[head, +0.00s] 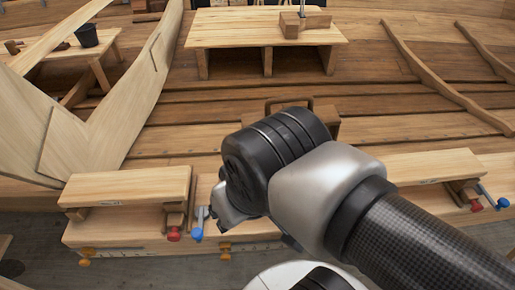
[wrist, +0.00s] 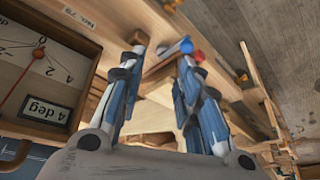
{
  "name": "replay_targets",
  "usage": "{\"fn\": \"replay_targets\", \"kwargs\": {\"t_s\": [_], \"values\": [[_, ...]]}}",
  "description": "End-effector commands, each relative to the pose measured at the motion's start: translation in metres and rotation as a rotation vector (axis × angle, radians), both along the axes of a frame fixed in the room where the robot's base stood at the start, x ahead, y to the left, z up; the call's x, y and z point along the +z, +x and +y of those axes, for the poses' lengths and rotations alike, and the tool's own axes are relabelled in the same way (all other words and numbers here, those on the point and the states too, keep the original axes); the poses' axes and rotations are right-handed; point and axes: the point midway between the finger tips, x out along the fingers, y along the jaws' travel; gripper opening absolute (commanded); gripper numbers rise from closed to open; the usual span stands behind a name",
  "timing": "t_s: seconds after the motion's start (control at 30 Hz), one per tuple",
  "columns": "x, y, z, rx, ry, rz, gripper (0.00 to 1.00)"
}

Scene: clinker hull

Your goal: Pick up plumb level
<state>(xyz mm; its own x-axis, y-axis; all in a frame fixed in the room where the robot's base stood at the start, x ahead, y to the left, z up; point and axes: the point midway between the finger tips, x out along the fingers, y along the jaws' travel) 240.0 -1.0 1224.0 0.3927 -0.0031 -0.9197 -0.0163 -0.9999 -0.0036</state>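A wooden-framed dial (wrist: 38,62), which looks like the plumb level, fills the left edge of the wrist view. It has a white face, a red needle and a "4 deg" label. It lies to the left of my gripper (wrist: 160,62), outside the fingers. The blue-grey fingers stand apart with no object clearly held between them; wooden parts show through the gap. In the head view I cannot make out the dial, and my wrist hides most of the gripper (head: 228,208).
A low bench (head: 262,30) with a wooden block tool (head: 303,24) stands at the back. A side table with a dark bucket (head: 87,35) is at upper left. Wooden planks with red and blue clamps (head: 197,224) lie in front. Curved ribs (head: 440,75) run along the right.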

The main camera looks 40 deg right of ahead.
Motion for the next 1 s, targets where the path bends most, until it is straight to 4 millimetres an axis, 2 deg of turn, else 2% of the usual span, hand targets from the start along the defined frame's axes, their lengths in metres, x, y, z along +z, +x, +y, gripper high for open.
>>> {"fn": "replay_targets", "kwargs": {"t_s": [0.03,0.37,0.57,0.8,1.0], "values": [[0.014,0.004,-0.004,-0.049,0.011,0.015,0.32],[0.064,0.024,-0.029,-0.379,0.098,0.096,0.32],[0.108,0.042,-0.056,-0.697,0.168,0.166,0.32],[0.176,0.070,-0.116,-1.296,0.280,0.247,0.32],[0.217,0.084,-0.173,-1.782,0.372,0.252,0.32]]}}
